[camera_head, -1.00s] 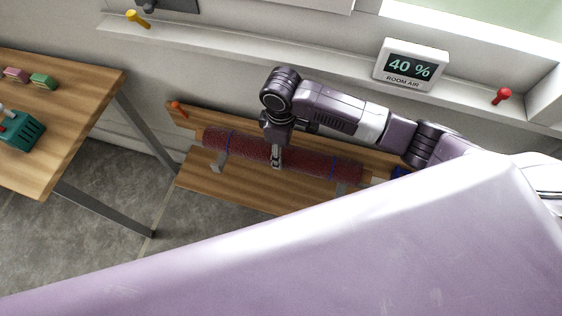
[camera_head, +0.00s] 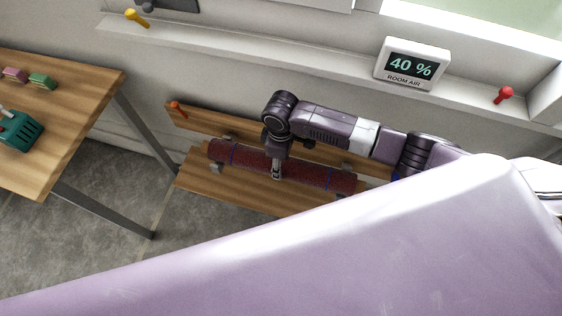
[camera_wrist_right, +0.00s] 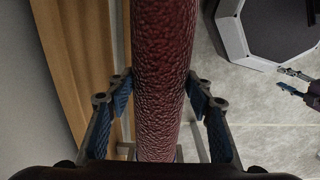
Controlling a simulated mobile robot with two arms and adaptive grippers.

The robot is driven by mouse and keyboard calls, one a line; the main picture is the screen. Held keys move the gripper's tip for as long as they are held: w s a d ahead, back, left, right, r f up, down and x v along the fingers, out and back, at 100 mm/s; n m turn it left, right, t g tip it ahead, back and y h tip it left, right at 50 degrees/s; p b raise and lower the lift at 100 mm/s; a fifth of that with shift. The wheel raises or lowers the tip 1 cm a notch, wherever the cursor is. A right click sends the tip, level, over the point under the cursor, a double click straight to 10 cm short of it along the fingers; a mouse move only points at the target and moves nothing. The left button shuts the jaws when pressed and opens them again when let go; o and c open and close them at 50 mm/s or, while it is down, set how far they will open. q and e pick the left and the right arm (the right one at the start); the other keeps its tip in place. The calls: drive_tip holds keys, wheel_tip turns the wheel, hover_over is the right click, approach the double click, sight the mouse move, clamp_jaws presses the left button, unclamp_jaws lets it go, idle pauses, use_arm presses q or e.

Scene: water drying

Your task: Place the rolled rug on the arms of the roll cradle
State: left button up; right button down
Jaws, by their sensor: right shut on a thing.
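The rolled rug (camera_head: 315,175) is a long dark red roll with blue ties. My right gripper (camera_head: 276,176) is shut on its middle from above. In the right wrist view the rug (camera_wrist_right: 163,65) runs between the two blue-padded fingers. The roll cradle has a wooden back board (camera_head: 192,117) on the wall and grey arms; the left arm (camera_head: 229,137) and right arm (camera_head: 346,165) show behind the rug, their ends in front of it. The rug lies across both arms in the picture; I cannot tell whether it touches them. My left gripper (camera_wrist_right: 281,79) is open and empty at the right wrist view's edge.
A wooden table (camera_head: 70,90) with a teal object (camera_head: 20,131) stands at the left. A ledge above the cradle bears a room air display (camera_head: 411,64) reading 40 %. A red peg (camera_head: 503,95) and a yellow peg (camera_head: 137,18) show there. Floor is clear below.

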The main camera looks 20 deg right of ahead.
drive_tip(key=c, duration=1)
unclamp_jaws()
drive_tip(key=shift+o, duration=0.2)
wheel_tip(320, 180, up, 12)
drive_tip(key=p, duration=0.1)
drive_tip(key=shift+s, duration=0.1)
